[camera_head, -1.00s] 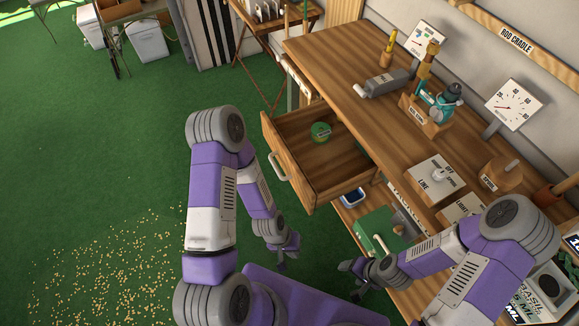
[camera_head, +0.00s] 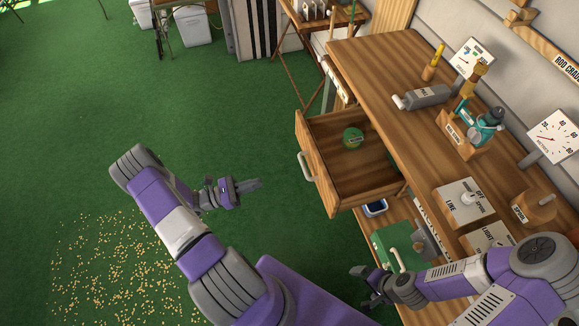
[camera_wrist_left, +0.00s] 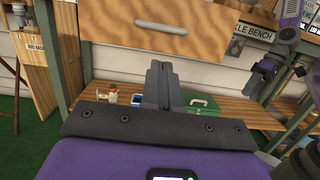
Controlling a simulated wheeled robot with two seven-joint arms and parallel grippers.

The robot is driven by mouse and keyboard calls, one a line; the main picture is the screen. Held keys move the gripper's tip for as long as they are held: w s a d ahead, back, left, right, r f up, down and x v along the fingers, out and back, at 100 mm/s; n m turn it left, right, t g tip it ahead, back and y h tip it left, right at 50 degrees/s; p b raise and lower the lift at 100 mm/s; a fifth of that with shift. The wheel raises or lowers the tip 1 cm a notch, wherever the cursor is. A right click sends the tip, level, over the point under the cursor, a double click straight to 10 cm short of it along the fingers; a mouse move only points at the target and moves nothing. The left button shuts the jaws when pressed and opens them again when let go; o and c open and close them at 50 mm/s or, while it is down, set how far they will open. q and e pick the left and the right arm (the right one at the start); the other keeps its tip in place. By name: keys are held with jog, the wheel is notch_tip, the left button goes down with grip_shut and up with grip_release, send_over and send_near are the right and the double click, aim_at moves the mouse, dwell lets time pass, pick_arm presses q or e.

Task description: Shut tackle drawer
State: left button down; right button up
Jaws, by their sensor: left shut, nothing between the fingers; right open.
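The tackle drawer (camera_head: 318,168) is pulled well out of the wooden bench (camera_head: 400,120), and a green round spool (camera_head: 352,138) lies inside. Its pale handle (camera_head: 306,166) is on the front. My left gripper (camera_head: 255,184) is shut and empty, in front of the drawer and apart from it, pointing toward it. In the left wrist view the drawer front (camera_wrist_left: 160,25) with its handle (camera_wrist_left: 160,27) spans the top, above my shut left fingers (camera_wrist_left: 158,75). My right gripper (camera_head: 362,282) is open and empty, low beside the green box.
A green box (camera_head: 400,246) and a blue-rimmed container (camera_head: 375,208) stand on the shelf below the drawer. The bench top holds a grey tool (camera_head: 425,96), gauges and switch boxes. Green floor in front of the drawer is clear, with scattered pellets (camera_head: 120,265) further left.

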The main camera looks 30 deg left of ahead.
pick_arm(q)
jog(key=a+r+b+x, duration=0.1)
jog(key=x, duration=1.2)
jog(key=shift+w+t, duration=0.3)
jog(key=shift+w, duration=0.15)
jog(key=shift+d, duration=0.2)
